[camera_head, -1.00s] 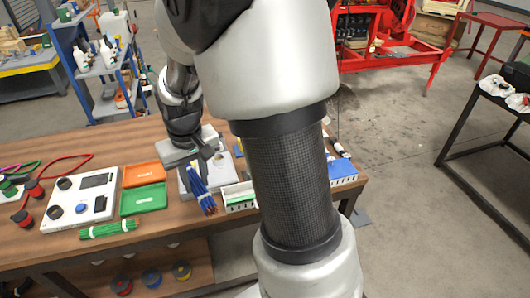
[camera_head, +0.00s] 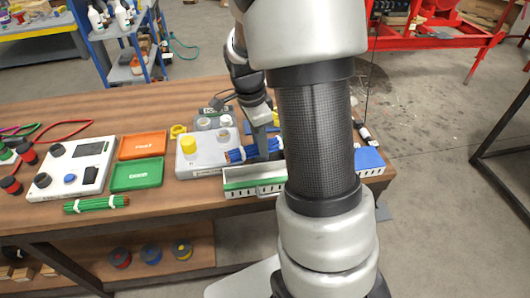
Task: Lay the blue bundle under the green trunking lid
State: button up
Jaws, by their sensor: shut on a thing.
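The blue bundle (camera_head: 237,156) lies roughly level, just behind the white slotted trunking (camera_head: 256,191). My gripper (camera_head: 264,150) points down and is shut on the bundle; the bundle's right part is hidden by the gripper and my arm. The green trunking lid (camera_head: 240,184) shows as a green strip along the trunking. I cannot tell how far the lid is open, and my arm hides the trunking's right end. Whether the bundle touches the trunking or the grey panel behind it is unclear.
A grey panel (camera_head: 203,160) with a yellow cap (camera_head: 188,145) stands left of the bundle. An orange tray (camera_head: 142,145), a green tray (camera_head: 137,174), a green bundle (camera_head: 96,204) and a white device (camera_head: 70,171) lie further left. A blue piece (camera_head: 369,161) is at the right.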

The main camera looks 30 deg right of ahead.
jog(key=shift+s+d+f+m+b, duration=0.1)
jog(key=shift+d+f+m+b, duration=0.1)
jog(key=shift+d+f+m, duration=0.3)
jog(key=shift+s+d+f+m+b, duration=0.1)
jog(key=shift+d+f+m+b, duration=0.1)
jog(key=shift+m, duration=0.5)
jog(key=shift+f+b, duration=2.65)
jog(key=shift+f, duration=1.1)
jog(key=shift+f, duration=0.15)
jog(key=shift+f+b, duration=1.75)
jog(key=shift+f, duration=0.55)
jog(key=o, duration=1)
jog(key=r+p, duration=0.1)
jog(key=r, duration=0.4)
jog(key=a+r+p, duration=0.1)
jog(key=r, duration=0.5)
jog(key=a+r+p, duration=0.1)
jog(key=r, duration=0.5)
jog(key=shift+w+r+p, duration=0.2)
jog(key=shift+w+p, duration=0.1)
jog(key=shift+w, duration=0.05)
